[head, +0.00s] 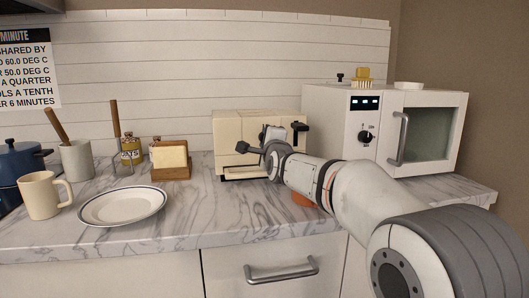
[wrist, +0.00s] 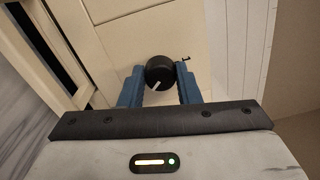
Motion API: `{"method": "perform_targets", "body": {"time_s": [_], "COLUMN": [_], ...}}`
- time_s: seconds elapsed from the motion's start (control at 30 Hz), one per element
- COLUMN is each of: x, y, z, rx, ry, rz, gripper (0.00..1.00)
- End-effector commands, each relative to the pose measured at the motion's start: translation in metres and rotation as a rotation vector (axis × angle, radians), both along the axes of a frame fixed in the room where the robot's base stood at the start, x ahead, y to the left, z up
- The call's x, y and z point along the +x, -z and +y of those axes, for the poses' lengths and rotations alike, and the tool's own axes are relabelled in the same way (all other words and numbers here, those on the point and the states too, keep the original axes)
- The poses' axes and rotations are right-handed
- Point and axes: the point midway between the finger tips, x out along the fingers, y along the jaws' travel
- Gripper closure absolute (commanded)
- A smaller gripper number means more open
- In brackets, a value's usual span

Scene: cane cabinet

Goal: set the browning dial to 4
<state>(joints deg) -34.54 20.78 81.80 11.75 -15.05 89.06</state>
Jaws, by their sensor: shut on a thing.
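A cream toaster (head: 235,128) stands on the marble counter, and my gripper is at its front. The blue fingers of my gripper (wrist: 160,88) are shut on the dial, one on each side. No numbers around the dial can be read. In the head view my arm and gripper hide the dial.
A white microwave (head: 432,97) with its own black dial (head: 366,137) stands to the right. Left of the toaster are bread in a wooden holder (head: 170,174), a jar (head: 131,150), a plate (head: 123,207) and a mug (head: 41,196). An orange thing (head: 303,199) lies partly behind my arm.

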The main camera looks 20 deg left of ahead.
Motion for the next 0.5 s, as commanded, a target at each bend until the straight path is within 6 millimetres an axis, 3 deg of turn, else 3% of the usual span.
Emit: {"method": "perform_targets", "body": {"time_s": [0.5], "x": [-0.0004], "y": [0.0029], "z": [0.0013], "rx": [0.166], "ry": [-0.002], "rz": [0.106], "gripper": [0.93]}}
